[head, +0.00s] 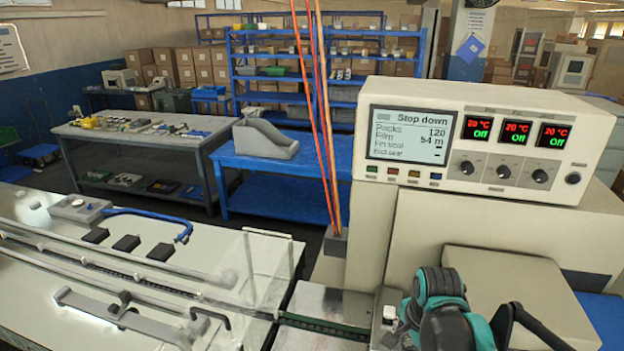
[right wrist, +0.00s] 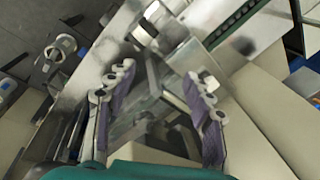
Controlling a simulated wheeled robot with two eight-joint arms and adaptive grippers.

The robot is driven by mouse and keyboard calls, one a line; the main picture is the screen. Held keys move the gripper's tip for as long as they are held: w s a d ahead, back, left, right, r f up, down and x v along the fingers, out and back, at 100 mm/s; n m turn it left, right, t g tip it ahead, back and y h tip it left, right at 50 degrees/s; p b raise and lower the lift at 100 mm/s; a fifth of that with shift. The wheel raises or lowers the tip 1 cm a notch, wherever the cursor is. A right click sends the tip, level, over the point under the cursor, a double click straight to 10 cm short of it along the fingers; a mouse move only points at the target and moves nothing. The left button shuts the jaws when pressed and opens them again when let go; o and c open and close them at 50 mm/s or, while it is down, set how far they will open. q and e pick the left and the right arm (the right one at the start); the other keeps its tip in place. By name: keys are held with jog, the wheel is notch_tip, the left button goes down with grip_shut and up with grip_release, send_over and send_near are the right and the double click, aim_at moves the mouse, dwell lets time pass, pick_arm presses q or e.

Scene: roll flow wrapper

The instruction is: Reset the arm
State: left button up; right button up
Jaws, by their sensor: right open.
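My right arm, teal and black, comes in at the bottom right of the head view, in front of the wrapper machine (head: 420,230). Its fingers are mostly hidden there. In the right wrist view my right gripper (right wrist: 162,82) is open, its two fingers with purple pads spread apart and nothing between them. Below it are metal plates and beige machine surfaces. My left gripper is not in view. The machine's screen (head: 408,135) reads "Stop down", with packs 120 and film 54 m. Three temperature displays (head: 516,132) show "Off" in green.
A white infeed conveyor table (head: 60,330) with metal rails and several black blocks (head: 126,243) fills the lower left. Red and orange strands (head: 318,100) hang beside the machine. A blue table (head: 275,195), a grey workbench (head: 190,148) and blue shelves (head: 290,72) stand behind.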

jog(key=s+a+f+n+t+b, duration=0.3)
jog(key=s+f+n+t+b, duration=0.2)
jog(key=n, duration=0.9)
jog(key=shift+s, duration=1.7)
jog(key=shift+a+f, duration=0.1)
